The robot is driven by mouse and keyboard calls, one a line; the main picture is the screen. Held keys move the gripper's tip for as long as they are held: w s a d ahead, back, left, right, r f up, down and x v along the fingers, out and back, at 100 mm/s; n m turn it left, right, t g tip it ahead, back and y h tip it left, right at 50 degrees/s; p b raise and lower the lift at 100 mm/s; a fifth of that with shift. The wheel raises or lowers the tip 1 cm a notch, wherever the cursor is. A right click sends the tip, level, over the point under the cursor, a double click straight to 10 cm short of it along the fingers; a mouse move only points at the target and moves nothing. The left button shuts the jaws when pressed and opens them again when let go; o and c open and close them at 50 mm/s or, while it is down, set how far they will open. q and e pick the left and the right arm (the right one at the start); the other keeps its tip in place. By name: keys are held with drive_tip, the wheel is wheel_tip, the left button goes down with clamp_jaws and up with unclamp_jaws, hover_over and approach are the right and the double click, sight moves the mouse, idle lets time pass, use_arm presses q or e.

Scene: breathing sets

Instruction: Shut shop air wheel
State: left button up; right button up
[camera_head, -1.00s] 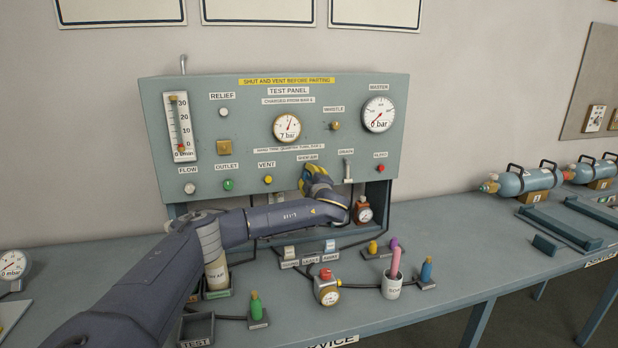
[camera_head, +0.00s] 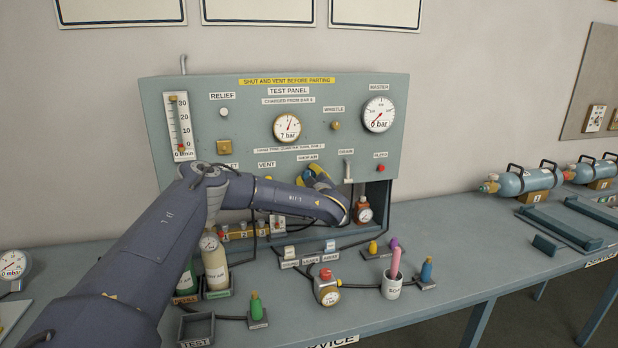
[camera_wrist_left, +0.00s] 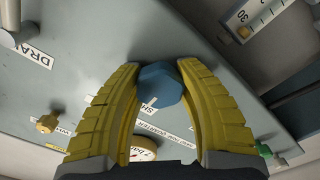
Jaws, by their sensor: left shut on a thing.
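The shop air wheel (camera_wrist_left: 160,84) is a blue faceted knob on the grey-green test panel (camera_head: 230,100). In the left wrist view it sits between the two yellow fingers of my left gripper (camera_wrist_left: 158,80), which are shut on it. In the head view my left gripper (camera_head: 318,174) is at the panel's lower middle, under the shop air label (camera_head: 307,157). The gripper hides most of the wheel there. A small centre gauge (camera_head: 287,127) reads about 7 bar. The master gauge (camera_head: 378,114) reads 0 bar. My right gripper does not show.
The bench's right front is clear.

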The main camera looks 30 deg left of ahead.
use_arm(q)
drive_tip(key=shift+d+f, duration=0.15)
idle(0.3)
drive_tip(key=o, duration=1.3)
drive_tip(key=shift+o, duration=0.2)
drive_tip(key=v, duration=1.2)
